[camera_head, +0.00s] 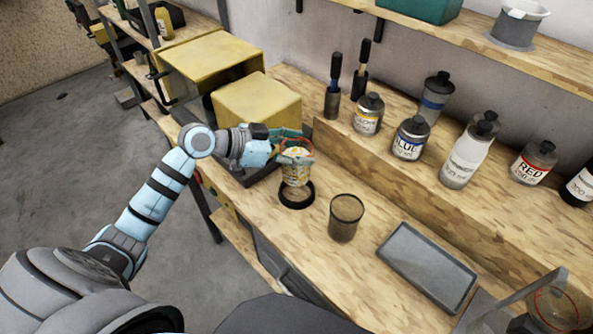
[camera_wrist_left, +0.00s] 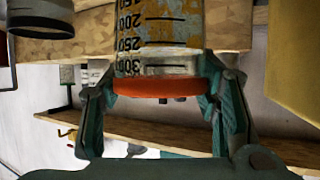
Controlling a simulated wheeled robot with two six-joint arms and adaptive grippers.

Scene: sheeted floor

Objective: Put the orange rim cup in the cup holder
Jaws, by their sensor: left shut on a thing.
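The orange rim cup (camera_head: 297,171) is a clear measuring cup with yellow stains and dark volume marks. My left gripper (camera_head: 296,150) is shut on it just below the rim. In the left wrist view the orange rim (camera_wrist_left: 163,88) sits between the two fingers, with the marked cup wall (camera_wrist_left: 160,30) beyond it. A black ring (camera_head: 296,203), which looks like the cup holder, is on the bench directly below the cup in the head view. The cup's bottom overlaps the ring's far part; I cannot tell whether it is inside or above. My right gripper is not in view.
A dark cup (camera_head: 345,218) stands just right of the ring. A grey tray (camera_head: 427,266) lies farther right. Yellow boxes (camera_head: 257,104) stand behind my left gripper. Several paint bottles, including a blue-labelled one (camera_head: 410,138), line the raised back ledge.

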